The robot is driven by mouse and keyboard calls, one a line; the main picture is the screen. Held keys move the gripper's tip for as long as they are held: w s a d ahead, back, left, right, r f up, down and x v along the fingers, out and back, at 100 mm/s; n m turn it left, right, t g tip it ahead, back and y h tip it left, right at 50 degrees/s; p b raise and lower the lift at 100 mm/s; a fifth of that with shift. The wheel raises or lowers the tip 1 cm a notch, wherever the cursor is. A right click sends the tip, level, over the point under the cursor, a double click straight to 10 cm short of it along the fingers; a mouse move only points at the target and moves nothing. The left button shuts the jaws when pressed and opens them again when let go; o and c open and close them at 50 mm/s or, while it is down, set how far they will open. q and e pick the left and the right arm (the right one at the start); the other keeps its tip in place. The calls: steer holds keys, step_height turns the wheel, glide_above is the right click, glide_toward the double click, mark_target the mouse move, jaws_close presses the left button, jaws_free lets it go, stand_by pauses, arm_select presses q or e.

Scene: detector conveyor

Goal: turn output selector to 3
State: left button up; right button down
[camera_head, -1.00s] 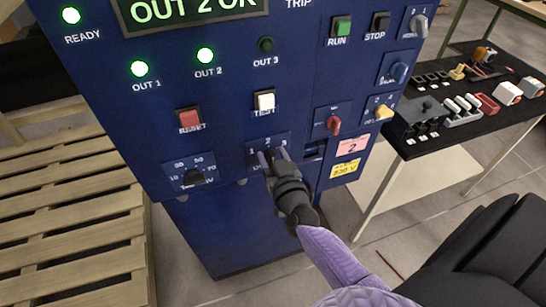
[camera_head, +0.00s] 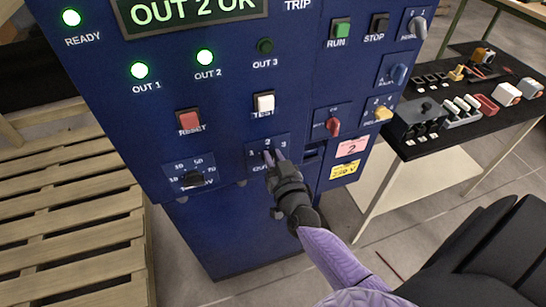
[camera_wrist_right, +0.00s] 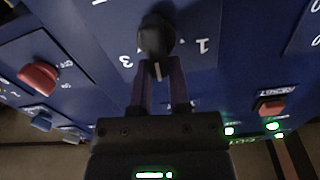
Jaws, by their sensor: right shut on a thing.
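The output selector is a black knob (camera_wrist_right: 157,36) on a plate marked 1, 2, 3 (camera_head: 268,141), low on the blue panel. In the right wrist view, its white pointer line aims between the 3 and the 1, where the 2 sits in the head view. My right gripper (camera_head: 274,158) is shut on the knob, and its two purple fingers (camera_wrist_right: 159,88) flank it in the wrist view. In the head view the fingers mostly hide the knob. The display (camera_head: 194,10) reads OUT 2 OK. Lamps OUT 1 (camera_head: 139,70) and OUT 2 (camera_head: 204,57) are lit green; OUT 3 (camera_head: 265,46) is dark. My left gripper is not in view.
Nearby on the panel are a dial (camera_head: 193,178), a red RESET button (camera_head: 190,122), a white TEST button (camera_head: 264,102) and a red knob (camera_head: 333,127). A wooden pallet (camera_head: 70,215) lies at left. A table (camera_head: 470,137) with small parts stands at right.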

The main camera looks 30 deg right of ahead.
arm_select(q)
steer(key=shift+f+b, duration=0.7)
arm_select(e)
steer(key=shift+s+d+f+m, duration=0.1)
steer(key=shift+d+f+m, duration=0.2)
steer(key=shift+m, duration=1.45)
steer(key=shift+s+d+f+m, duration=0.15)
steer(key=shift+f+m, duration=0.1)
steer(key=shift+m, duration=1.45)
steer(key=shift+s+d+f+m, duration=0.1)
steer(key=shift+d+f+m, duration=0.2)
steer(key=shift+m, duration=1.45)
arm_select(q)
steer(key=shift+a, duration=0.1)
arm_select(e)
steer(key=shift+a, duration=0.1)
steer(key=c, duration=0.6)
jaws_free()
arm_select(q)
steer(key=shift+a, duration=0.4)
arm_select(e)
steer(key=shift+w+r, duration=0.1)
steer(key=shift+r, duration=0.05)
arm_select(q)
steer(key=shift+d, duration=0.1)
